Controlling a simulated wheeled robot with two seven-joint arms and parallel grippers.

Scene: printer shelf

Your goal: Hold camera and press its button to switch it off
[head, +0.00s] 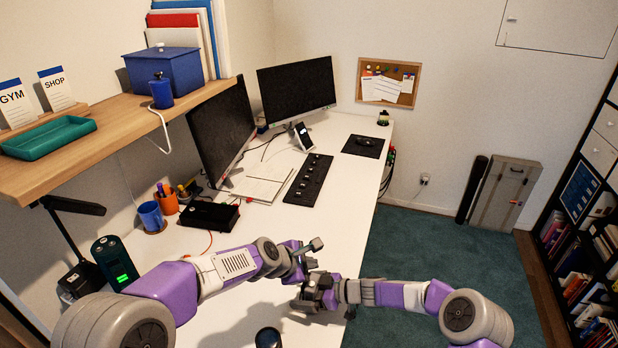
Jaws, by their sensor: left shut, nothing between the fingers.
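My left gripper (314,254) is shut and empty, just above and behind my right gripper in the head view, over the near right part of the white desk. My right gripper (312,296) reaches in from the right, close to the desk's right edge. A small dark blocky shape sits at its fingers; it may be the camera, but it blends with the gripper and I cannot tell it apart. No button can be made out. The two grippers are close together with a small gap.
The white desk (262,225) holds a black box (209,215), a blue mug (151,215), a keyboard (308,180) and two monitors (222,130) farther back. A dark round object (268,338) stands at the bottom edge. Open floor (420,250) lies right of the desk.

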